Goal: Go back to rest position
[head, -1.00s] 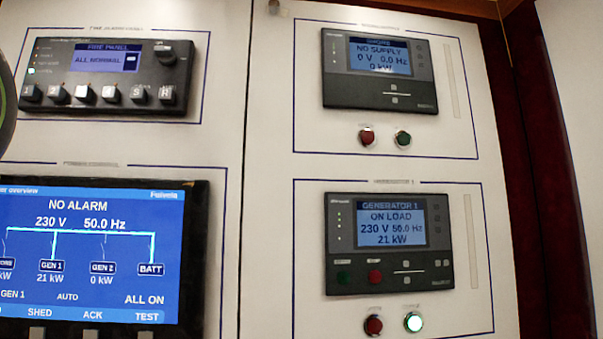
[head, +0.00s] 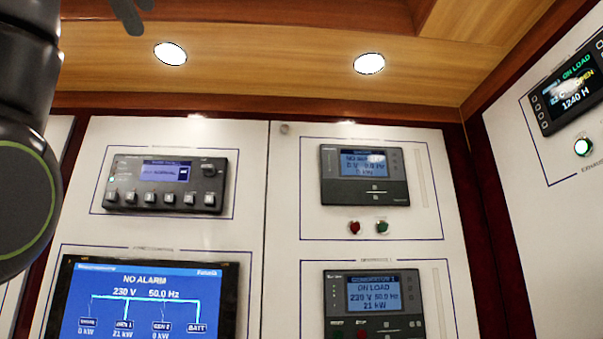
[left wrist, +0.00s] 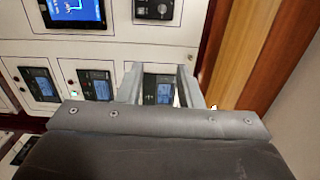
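My left arm rises along the left edge of the head view, with the dark tips of my left gripper (head: 132,14) at the top, under the ceiling. In the left wrist view the two grey fingers of this gripper (left wrist: 160,70) stand apart with nothing held between them. A panel display shows behind the gap, away from the fingers. My right gripper is in neither view.
A white wall carries a fire panel (head: 166,182), a large blue screen reading NO ALARM (head: 145,300), a NO SUPPLY controller (head: 364,175) and a Generator 1 controller (head: 374,300). Another ON LOAD controller (head: 572,88) is on the right wall. The wooden ceiling (head: 270,65) has two lamps.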

